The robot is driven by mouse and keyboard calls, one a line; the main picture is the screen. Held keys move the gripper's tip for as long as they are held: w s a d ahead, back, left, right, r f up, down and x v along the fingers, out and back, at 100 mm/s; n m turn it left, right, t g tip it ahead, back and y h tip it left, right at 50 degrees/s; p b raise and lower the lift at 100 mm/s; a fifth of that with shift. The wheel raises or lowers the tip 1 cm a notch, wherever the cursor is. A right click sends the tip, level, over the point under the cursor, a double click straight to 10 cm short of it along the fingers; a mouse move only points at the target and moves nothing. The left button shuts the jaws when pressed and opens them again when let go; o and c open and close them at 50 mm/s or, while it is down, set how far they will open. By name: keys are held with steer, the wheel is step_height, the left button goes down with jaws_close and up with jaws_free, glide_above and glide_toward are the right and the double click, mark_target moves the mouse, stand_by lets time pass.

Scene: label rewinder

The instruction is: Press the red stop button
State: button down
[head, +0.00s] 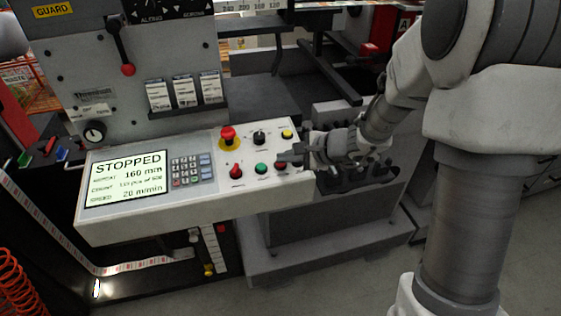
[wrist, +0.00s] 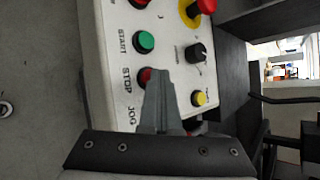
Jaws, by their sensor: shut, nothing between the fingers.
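The red stop button (wrist: 146,75) is on the light control panel (wrist: 114,62), beside the word STOP in the wrist view. My gripper's finger tips (wrist: 159,74) are right at it and hide part of it. I cannot tell whether they touch it. My gripper (head: 284,158) also shows in the head view at the panel's right end, its fingers together with nothing between them. The stop button is mostly hidden there behind the finger tips. The panel's display (head: 128,179) reads STOPPED.
A green START button (wrist: 144,42), a black knob (wrist: 196,53) and a yellow button (wrist: 198,98) are close by. A red mushroom button (head: 228,134) on a yellow ring stands tall at the panel's back. A red knob (head: 236,171) is left of the green button.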

steer(key=shift+s+r, duration=0.1)
steer(key=shift+r, duration=0.6)
steer(key=shift+p, duration=0.3)
steer(key=shift+s+d+r+p, duration=0.1)
steer(key=shift+s+r+p, duration=0.1)
steer(key=shift+r+p, duration=0.8)
steer(key=shift+s+d+r+p, duration=0.15)
steer(key=shift+r+p, duration=0.35)
steer(key=shift+r, duration=1)
steer(key=shift+a, duration=0.1)
steer(key=s+r+n+g+h, duration=0.1)
steer(key=s+r+n+g, duration=0.1)
steer(key=s+r+n, duration=0.85)
steer(key=s+d+r+n+h, duration=0.1)
steer(key=s+d+n+h, duration=0.1)
steer(key=s+d, duration=0.4)
steer(key=s+d+r+n+t+h+p, duration=0.1)
steer(key=s+d+r+n+h, duration=0.1)
steer(key=s+d+h, duration=0.3)
steer(key=s+d, duration=0.2)
steer(key=shift+s+r, duration=0.2)
steer(key=shift+s, duration=0.2)
steer(key=shift+n, duration=0.25)
